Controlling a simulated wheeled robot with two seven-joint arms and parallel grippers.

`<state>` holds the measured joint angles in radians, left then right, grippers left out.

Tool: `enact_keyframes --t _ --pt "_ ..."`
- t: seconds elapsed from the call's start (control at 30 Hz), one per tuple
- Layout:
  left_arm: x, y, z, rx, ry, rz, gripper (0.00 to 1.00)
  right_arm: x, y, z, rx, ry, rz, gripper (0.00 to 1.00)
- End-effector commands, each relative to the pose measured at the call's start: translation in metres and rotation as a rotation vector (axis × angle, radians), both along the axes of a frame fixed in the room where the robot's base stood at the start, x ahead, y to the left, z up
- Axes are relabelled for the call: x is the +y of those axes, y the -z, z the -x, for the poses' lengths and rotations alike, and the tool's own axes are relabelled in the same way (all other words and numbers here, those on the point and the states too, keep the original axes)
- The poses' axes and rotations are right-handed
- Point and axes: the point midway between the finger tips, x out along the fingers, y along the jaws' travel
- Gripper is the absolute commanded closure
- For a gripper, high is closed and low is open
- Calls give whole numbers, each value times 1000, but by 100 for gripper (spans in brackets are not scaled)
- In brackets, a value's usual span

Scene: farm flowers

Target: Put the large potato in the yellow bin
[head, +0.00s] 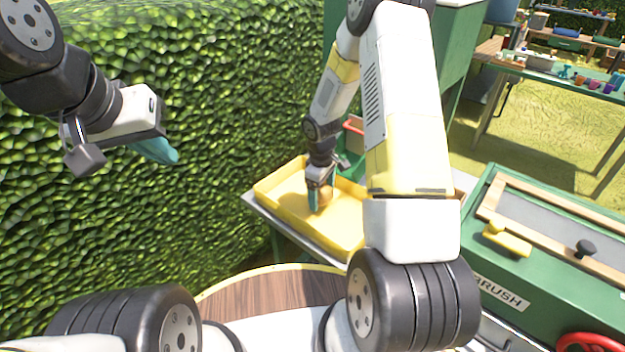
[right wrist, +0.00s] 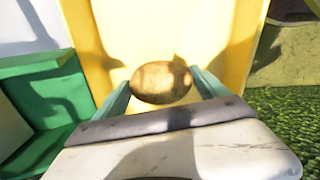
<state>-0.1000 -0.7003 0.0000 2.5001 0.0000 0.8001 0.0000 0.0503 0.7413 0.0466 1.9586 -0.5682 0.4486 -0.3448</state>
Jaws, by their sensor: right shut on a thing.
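The large potato (right wrist: 161,82) is brown and oval, held between the teal fingers of my right gripper (right wrist: 160,88) in the right wrist view. In the head view the potato (head: 326,197) shows beside the fingers of my right gripper (head: 320,196), over the yellow bin (head: 275,193). The bin is a shallow tray and its yellow floor (right wrist: 165,30) lies behind the potato in the wrist view. I cannot tell whether the potato touches the floor. My left gripper (head: 155,150) hangs empty in front of the hedge; its finger gap is not clear.
A green crate (right wrist: 40,95) stands beside the yellow bin. A green machine with a yellow handle (head: 507,238) and a red wheel (head: 590,342) is at the right. A hedge (head: 230,80) fills the left. A round wooden top (head: 270,293) is in front.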

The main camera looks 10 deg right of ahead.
Motion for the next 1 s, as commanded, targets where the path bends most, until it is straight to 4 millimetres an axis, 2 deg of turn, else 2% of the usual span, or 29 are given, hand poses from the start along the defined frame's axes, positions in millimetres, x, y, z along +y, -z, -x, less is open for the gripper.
enact_keyframes --t 0.1,0.17,0.5,0.53,0.6,0.87,1.0 --pt "0 0 0 0 0 0 100 0 19 1 3 0 0 77" --pt "0 0 0 0 0 0 100 0 24 0 1 -1 -1 77" --pt "0 0 0 0 0 0 100 0 28 0 0 0 0 77" --pt "0 0 0 0 0 0 100 0 28 0 1 0 -1 13" --pt "0 0 0 0 0 0 100 0 27 0 1 1 -1 0" --pt "0 0 0 0 0 0 100 0 26 0 0 1 0 0" --pt "0 0 0 0 0 0 100 0 12 0 -2 2 -1 0"
